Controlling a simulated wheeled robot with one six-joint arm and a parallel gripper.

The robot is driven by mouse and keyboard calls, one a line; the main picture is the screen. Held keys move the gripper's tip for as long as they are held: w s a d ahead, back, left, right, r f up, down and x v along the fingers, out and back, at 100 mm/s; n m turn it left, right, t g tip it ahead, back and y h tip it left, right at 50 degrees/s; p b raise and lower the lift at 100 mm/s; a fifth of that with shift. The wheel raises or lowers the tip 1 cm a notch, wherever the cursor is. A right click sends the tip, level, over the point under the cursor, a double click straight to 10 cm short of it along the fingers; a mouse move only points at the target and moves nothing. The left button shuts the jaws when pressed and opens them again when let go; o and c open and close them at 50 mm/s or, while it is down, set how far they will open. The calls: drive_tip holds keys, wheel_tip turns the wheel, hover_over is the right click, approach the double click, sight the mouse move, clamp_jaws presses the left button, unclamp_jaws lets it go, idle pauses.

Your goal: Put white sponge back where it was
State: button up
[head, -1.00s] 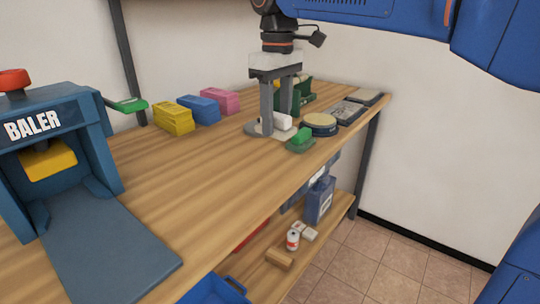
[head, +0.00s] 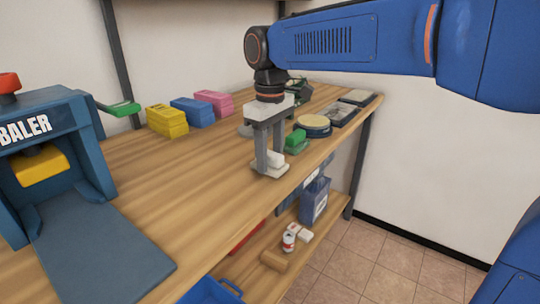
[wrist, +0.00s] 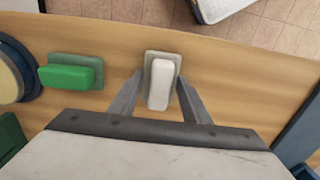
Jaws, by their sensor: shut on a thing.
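The white sponge (head: 275,158) is between the fingers of my gripper (head: 269,168), which is shut on it. In the wrist view the white sponge (wrist: 160,87) stands lengthwise between my fingertips, over a pale grey-green pad (wrist: 162,54). The pad (head: 264,173) lies near the front edge of the table. I cannot tell whether the sponge rests on the pad or is just above it. A green sponge (head: 296,138) sits on a similar pad beside it; it also shows left of my gripper in the wrist view (wrist: 72,77).
A round tin (head: 313,122) and flat trays (head: 345,112) lie toward the far right end. The baler (head: 50,150) stands at left. The table (head: 180,200) between is clear.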

sight(270, 153)
drive_tip(key=o, duration=1)
drive_tip(key=shift+f, duration=0.1)
wheel_tip(270, 153, up, 12)
drive_tip(key=shift+r, duration=0.15)
drive_tip(key=s+d+f+m+t, duration=0.1)
drive_tip(key=s+d+f+m, duration=0.1)
drive_tip(key=s+d+f, duration=0.4)
drive_tip(key=s+d+f+m+t, duration=0.1)
drive_tip(key=s+d+f+m, duration=0.25)
drive_tip(key=d, duration=0.55)
drive_tip(key=s+d+f+m+t, duration=0.1)
drive_tip(key=s+d+f+m, duration=0.1)
drive_tip(key=s+d+f, duration=0.35)
drive_tip(key=s+d+f+m, duration=0.1)
drive_tip(key=s+d+f, duration=0.1)
drive_tip(key=f, duration=0.1)
drive_tip(key=s+d+f+m+t, duration=0.1)
drive_tip(key=d+f, duration=0.1)
drive_tip(key=f, duration=0.2)
drive_tip(key=s+d+f+m, duration=0.1)
drive_tip(key=s+d+f, duration=0.1)
drive_tip(key=f, duration=0.1)
drive_tip(key=shift+s+d+f+t, duration=0.15)
drive_tip(key=shift+s+d+t, duration=0.1)
drive_tip(key=shift+s+t, duration=0.15)
